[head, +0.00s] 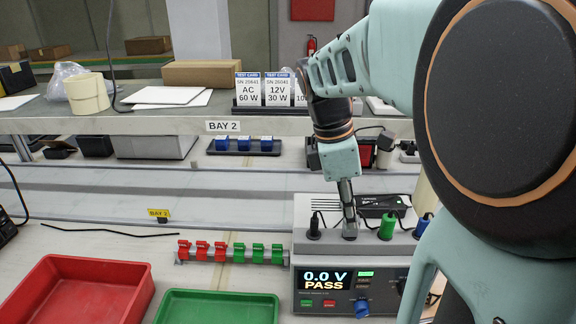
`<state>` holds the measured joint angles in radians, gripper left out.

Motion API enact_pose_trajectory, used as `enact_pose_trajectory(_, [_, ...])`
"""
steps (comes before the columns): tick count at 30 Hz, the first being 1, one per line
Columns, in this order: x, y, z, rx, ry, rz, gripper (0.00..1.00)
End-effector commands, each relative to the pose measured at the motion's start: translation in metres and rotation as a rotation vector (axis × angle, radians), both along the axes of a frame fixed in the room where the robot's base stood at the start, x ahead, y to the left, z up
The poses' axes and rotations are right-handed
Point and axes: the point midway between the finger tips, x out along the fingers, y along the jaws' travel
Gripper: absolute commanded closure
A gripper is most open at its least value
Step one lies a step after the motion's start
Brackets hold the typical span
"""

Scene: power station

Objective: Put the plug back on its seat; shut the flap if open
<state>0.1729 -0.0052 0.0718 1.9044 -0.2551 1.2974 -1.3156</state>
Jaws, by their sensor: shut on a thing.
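The test unit (325,280) stands at the right front, its display reading "0.0 V PASS". Along its top ledge are a black plug (313,228), a green plug (388,226) and a blue-tipped plug (423,224). My gripper (349,222) points straight down at this ledge, between the black and green plugs. It is shut on a small dark plug (349,234), mostly hidden by the fingers. The plug is at the ledge; I cannot tell whether it is fully seated. A black adapter (380,206) lies behind the ledge. I cannot make out a flap or its state.
A rail of red and green clips (230,253) stands left of the unit. A red tray (75,290) and a green tray (218,306) lie in front. A shelf (180,122) with test cards (262,88) crosses behind. My arm hides the right side.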

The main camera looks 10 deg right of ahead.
Motion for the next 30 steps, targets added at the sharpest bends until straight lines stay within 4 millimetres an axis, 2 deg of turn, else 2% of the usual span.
enact_pose_trajectory(7, [0.0, 0.0, -0.001, 0.0, 0.0, 0.0, 1.0])
enact_pose_trajectory(8, [0.0, 0.0, -0.001, 0.0, -0.001, 0.0, 0.82])
enact_pose_trajectory(13, [0.0, 0.0, -0.001, 0.0, -0.001, 0.0, 0.64])
enact_pose_trajectory(23, [0.001, 0.001, 0.002, 0.0, -0.001, 0.0, 0.63])
enact_pose_trajectory(26, [0.002, 0.003, 0.011, 0.0, -0.005, 0.001, 0.63])
enact_pose_trajectory(30, [0.004, 0.009, 0.036, -0.001, -0.007, 0.002, 0.63])
